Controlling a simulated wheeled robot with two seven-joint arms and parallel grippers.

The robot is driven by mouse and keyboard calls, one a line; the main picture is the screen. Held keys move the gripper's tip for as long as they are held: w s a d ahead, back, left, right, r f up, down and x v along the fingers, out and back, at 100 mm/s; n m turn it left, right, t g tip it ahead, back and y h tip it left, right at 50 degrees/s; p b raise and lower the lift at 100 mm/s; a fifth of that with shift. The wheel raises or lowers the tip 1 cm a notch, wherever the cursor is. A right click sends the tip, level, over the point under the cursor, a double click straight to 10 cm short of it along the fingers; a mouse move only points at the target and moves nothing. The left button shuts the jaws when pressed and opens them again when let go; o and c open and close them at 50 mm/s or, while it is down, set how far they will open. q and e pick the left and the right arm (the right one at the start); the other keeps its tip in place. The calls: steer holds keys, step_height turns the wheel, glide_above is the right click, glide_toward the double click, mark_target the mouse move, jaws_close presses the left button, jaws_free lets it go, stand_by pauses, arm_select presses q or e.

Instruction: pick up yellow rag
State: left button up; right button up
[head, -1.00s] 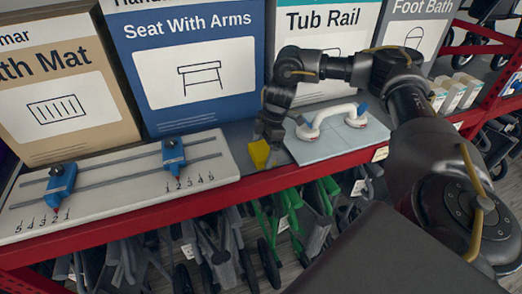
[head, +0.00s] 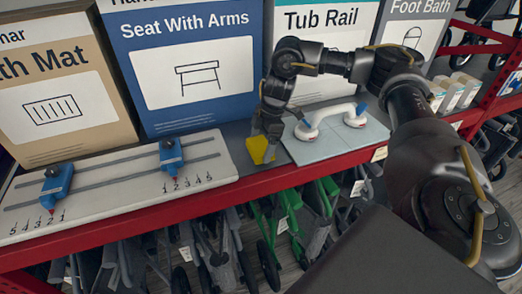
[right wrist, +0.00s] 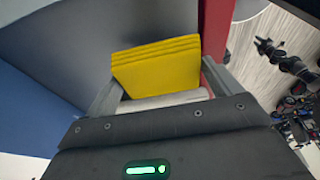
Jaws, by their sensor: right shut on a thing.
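The yellow rag (head: 261,150) is a small folded pad just above the grey shelf top, between the white slider board and the pale tile with the handle. My right gripper (head: 265,140) comes down over it from above and is shut on it. In the right wrist view the yellow rag (right wrist: 157,66) shows several folded layers between the two fingers of the right gripper (right wrist: 160,90). My left gripper is not in view.
The white board (head: 110,193) with blue sliders lies to the left. A pale tile with a white handle (head: 336,118) lies close on the right. Large boxes such as Seat With Arms (head: 190,70) stand behind. The red shelf edge (head: 150,222) runs along the front.

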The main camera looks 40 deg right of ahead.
mark_target(258, 153)
steer(key=a+r, duration=0.1)
steer(key=r, duration=0.1)
steer(key=s+a+r, duration=0.1)
steer(key=r, duration=0.1)
steer(key=s+a+r, duration=0.1)
steer(key=r, duration=0.1)
steer(key=shift+s+a+b, duration=0.15)
steer(key=shift+a+b, duration=0.05)
steer(key=shift+b, duration=0.1)
arm_select(q)
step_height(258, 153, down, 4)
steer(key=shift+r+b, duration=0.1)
steer(key=shift+b, duration=1.15)
arm_select(e)
steer(key=s+a+r, duration=0.5)
steer(key=s+a, duration=0.1)
steer(key=a, duration=0.2)
